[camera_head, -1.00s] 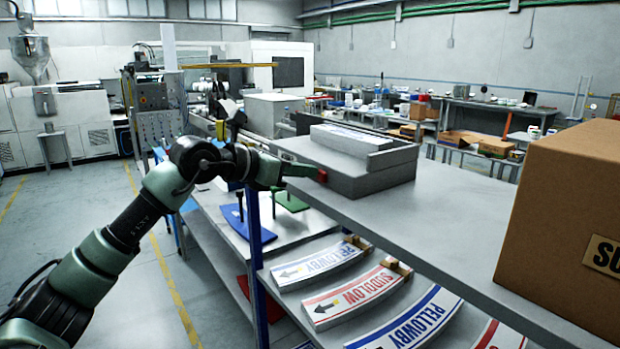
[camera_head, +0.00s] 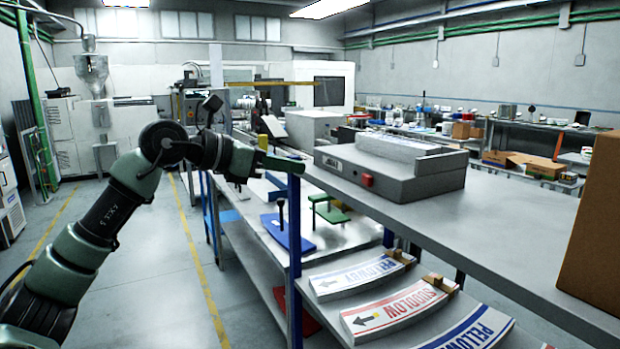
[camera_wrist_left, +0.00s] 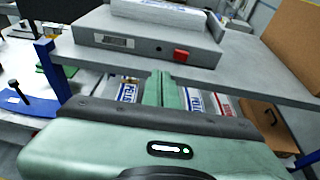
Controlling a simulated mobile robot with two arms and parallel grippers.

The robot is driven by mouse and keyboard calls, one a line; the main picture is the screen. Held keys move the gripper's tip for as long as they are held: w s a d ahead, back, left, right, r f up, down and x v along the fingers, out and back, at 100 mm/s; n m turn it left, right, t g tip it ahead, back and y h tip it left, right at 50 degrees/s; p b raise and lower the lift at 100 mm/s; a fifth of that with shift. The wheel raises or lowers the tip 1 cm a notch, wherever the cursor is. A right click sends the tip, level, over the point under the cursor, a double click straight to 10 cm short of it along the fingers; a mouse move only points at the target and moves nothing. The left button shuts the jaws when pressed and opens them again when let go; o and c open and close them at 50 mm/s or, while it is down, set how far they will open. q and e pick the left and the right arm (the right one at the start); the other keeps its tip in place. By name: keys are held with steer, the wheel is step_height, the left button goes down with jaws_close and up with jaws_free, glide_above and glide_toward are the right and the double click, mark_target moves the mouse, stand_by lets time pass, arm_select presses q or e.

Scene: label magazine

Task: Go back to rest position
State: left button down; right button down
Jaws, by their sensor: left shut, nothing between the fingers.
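My left gripper (camera_head: 284,163) is shut and empty, its green fingers pressed together. It hangs in the air to the left of the grey label magazine (camera_head: 385,183), apart from it in the picture. The magazine stands on the grey shelf top and has a red button (camera_head: 366,180) on its near side. A stack of white labels (camera_head: 400,147) lies on top of it. In the left wrist view the shut fingers (camera_wrist_left: 160,90) point toward the magazine (camera_wrist_left: 140,42) and its red button (camera_wrist_left: 180,54), with a gap between. My right gripper is in neither view.
The grey shelf top (camera_head: 500,225) carries a cardboard box (camera_head: 597,235) at the right. Curved printed labels (camera_head: 395,308) lie on the shelf below. A blue post (camera_head: 294,255) stands just under my left gripper. The floor at left is clear.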

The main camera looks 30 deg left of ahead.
arm_select(q)
steer(key=shift+s+a+r, duration=0.2)
steer(key=shift+s+a, duration=0.1)
steer(key=shift+s, duration=0.1)
